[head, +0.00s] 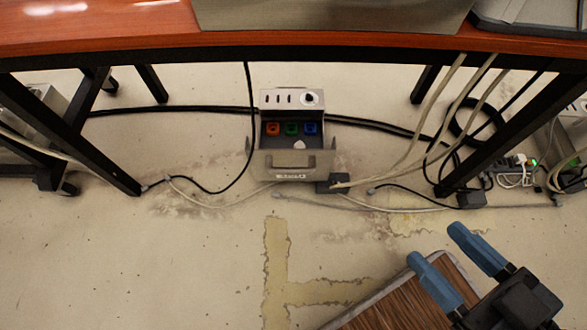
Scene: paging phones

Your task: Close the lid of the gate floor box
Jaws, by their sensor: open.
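The gate floor box (264,145) is a grey metal box on the floor under the desk, near the picture's upper middle. Red (273,129), green (291,129) and blue (310,129) sockets show in its uncovered inside. A plate with slots and a white round part (292,99) stands at its back. A panel with a handle and lettering (290,161) is at its front. I cannot tell for sure which panel is the lid. My gripper (437,246) is at the lower right, open and empty, with blue fingers, well apart from the box.
The red-brown desk top (120,30) overhangs the box, with black legs (105,155) either side. Cables run along the floor, and a black adapter (332,184) lies by the box's right front corner. A wood-grained panel (400,302) is below my gripper. Floor in front is mostly clear.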

